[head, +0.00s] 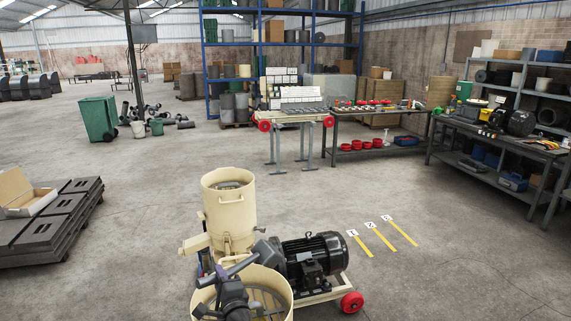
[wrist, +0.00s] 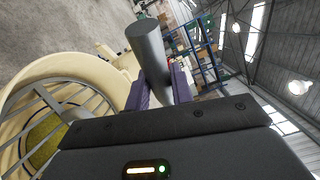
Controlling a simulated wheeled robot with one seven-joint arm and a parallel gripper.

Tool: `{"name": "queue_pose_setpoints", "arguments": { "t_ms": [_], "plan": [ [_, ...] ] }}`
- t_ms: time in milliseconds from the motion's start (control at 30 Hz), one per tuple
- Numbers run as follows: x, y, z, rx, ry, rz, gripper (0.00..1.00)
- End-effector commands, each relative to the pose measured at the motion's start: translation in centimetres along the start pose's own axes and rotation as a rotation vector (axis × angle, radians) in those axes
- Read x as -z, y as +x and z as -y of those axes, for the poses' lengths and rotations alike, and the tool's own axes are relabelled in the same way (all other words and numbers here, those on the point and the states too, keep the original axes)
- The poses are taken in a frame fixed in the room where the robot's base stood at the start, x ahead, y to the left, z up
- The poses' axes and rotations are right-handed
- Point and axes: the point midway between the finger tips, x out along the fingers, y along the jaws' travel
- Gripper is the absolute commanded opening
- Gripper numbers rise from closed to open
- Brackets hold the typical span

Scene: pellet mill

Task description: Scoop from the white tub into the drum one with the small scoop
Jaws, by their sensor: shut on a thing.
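My gripper (head: 233,277) is low in the head view, above the near cream round vessel. In the wrist view its purple fingers (wrist: 159,90) are shut on a dark grey cylindrical thing (wrist: 147,42), which looks like a scoop's handle. In the head view a grey rod-like thing (head: 243,265) with a wider dark end points up and right towards the motor. I cannot tell whether the scoop holds anything. I cannot make out drum one.
The near vessel (wrist: 75,62) has a grille inside. Beyond it stand a cream hopper (head: 229,190) and a black motor (head: 313,256) on red wheels. Yellow strips (head: 360,245) with labels lie right of it. Dark pallets (head: 60,220) lie left. Floor between is clear.

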Motion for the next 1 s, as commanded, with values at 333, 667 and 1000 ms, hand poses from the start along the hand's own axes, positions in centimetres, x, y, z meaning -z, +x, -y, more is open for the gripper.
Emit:
{"name": "queue_pose_setpoints", "arguments": {
  "t_ms": [333,667,1000],
  "plan": [
    [16.6,-4.2,0.0,0.050,0.006,-0.194,0.00],
    [29.7,-12.3,0.1,0.097,-0.004,-0.373,0.00],
    [36.6,-19.5,0.0,0.124,-0.019,-0.491,0.00]
  ]
}}
